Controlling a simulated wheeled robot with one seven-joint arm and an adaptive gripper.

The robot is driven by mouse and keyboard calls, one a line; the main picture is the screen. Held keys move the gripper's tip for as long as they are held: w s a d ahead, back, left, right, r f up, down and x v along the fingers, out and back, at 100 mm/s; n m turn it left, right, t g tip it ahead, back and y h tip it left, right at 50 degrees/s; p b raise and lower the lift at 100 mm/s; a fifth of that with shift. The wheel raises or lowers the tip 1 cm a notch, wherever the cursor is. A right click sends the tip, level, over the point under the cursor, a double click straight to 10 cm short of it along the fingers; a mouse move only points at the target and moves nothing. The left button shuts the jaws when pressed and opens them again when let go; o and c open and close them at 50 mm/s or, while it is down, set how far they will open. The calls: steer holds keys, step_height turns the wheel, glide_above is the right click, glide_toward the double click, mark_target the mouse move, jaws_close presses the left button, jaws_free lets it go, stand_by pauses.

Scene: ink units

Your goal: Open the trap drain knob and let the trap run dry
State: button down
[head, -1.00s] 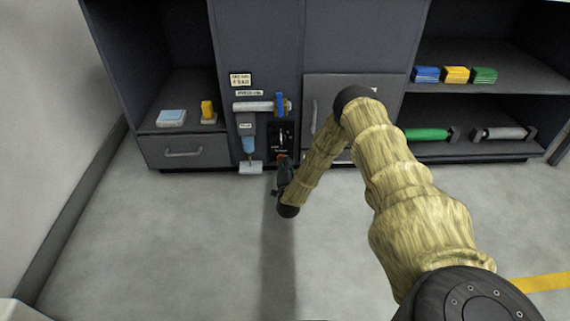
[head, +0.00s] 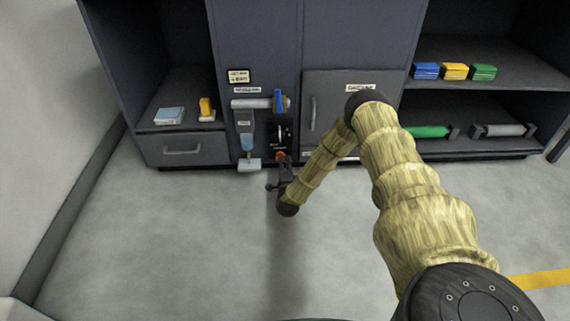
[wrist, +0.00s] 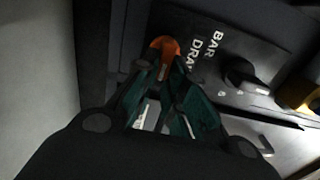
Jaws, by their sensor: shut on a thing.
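The orange-red drain knob (head: 280,155) sits low on the dark panel of the cabinet's middle column. In the wrist view, the knob (wrist: 164,46) is between my fingertips, beside white lettering that partly reads "DRA". My gripper (wrist: 165,62) is shut on it, and the fingers hide part of it. In the head view, my gripper (head: 281,165) reaches the knob from below. The trap (head: 247,143), a pale blue cup, hangs left of the panel over a small white tray (head: 248,165). I cannot tell its liquid level.
A black knob (wrist: 249,76) sits close beside the drain knob. A grey pipe with a blue lever (head: 279,101) runs above. A drawer (head: 185,150) is at left, a closed door (head: 335,112) at right. The floor in front is clear.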

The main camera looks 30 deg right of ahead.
steer(key=shift+s+d+f, duration=0.1)
steer(key=shift+d+f, duration=0.05)
steer(key=c, duration=1.5)
jaws_free()
steer(key=shift+a, duration=0.2)
steer(key=v, duration=1.2)
steer(key=shift+d, duration=0.1)
